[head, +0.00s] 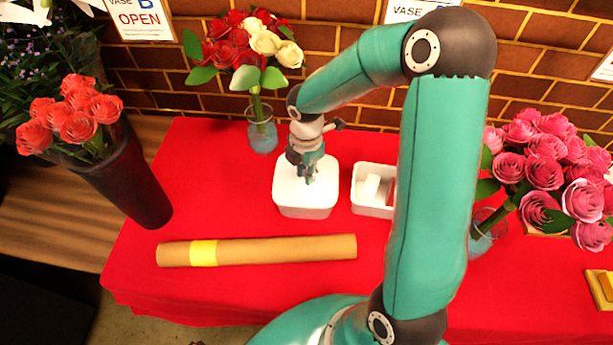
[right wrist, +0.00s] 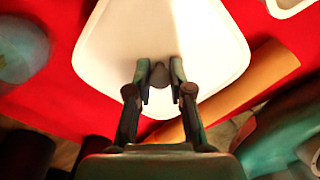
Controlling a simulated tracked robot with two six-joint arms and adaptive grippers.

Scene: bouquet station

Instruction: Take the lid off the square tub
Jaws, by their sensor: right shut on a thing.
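The white square tub (head: 306,211) stands on the red table, left of centre in the head view. Its white lid (head: 292,188) covers the top and looks seated on it. The lid fills the upper middle of the right wrist view (right wrist: 160,35). My right gripper (head: 309,180) reaches down from above onto the lid. In the right wrist view its two fingers (right wrist: 159,80) are shut on the lid's small grey knob (right wrist: 158,74). The fingers partly hide the knob. My left gripper is not in view.
A white divided box (head: 371,208) stands just right of the tub. A brown roll with a yellow band (head: 280,251) lies in front. A glass vase of red and white roses (head: 262,136) stands behind left. Pink roses (head: 545,165) stand at right.

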